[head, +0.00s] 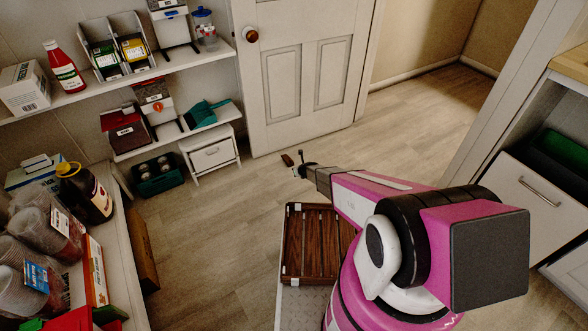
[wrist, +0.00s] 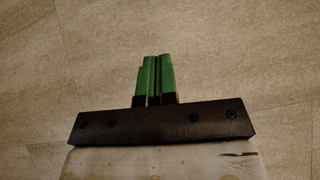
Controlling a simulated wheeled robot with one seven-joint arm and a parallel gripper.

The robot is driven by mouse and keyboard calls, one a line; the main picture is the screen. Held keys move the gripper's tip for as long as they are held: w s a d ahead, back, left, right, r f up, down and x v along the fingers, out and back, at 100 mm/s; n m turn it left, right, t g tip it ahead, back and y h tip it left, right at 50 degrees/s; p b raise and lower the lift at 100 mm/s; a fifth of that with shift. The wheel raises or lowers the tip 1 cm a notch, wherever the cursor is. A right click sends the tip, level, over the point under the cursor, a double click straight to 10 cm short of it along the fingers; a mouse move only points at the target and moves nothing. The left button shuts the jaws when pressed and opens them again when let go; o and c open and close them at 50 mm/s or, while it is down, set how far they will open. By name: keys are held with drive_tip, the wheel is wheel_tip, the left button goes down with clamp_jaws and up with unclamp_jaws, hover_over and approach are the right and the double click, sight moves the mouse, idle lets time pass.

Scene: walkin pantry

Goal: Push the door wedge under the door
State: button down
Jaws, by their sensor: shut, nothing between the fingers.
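A small brown wedge (head: 287,160) lies on the floor just in front of the bottom edge of the white panelled door (head: 300,95). A strip of floor shows between wedge and door. The door stands ajar, with a round brown knob at its upper left. My gripper (head: 300,163) is low over the floor, just right of the wedge in the head view. Its green fingers (wrist: 154,80) are together and empty in the wrist view, over bare floor. The wedge is not visible in the wrist view. I cannot tell whether the gripper touches it.
A white step stool (head: 210,150) and a dark green crate (head: 158,175) stand left of the door. Loaded shelves (head: 120,85) line the left wall. A white drawer cabinet (head: 535,195) is at the right. The floor between them is largely clear.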

sight(289, 166)
drive_tip(key=x, duration=0.9)
drive_tip(key=shift+w, duration=0.2)
drive_tip(key=w, duration=0.1)
drive_tip(key=w+a, duration=0.1)
drive_tip(key=shift+w+a, duration=0.3)
drive_tip(key=shift+w, duration=0.05)
drive_tip(key=shift+w+a, duration=0.2)
drive_tip(key=shift+w, duration=0.15)
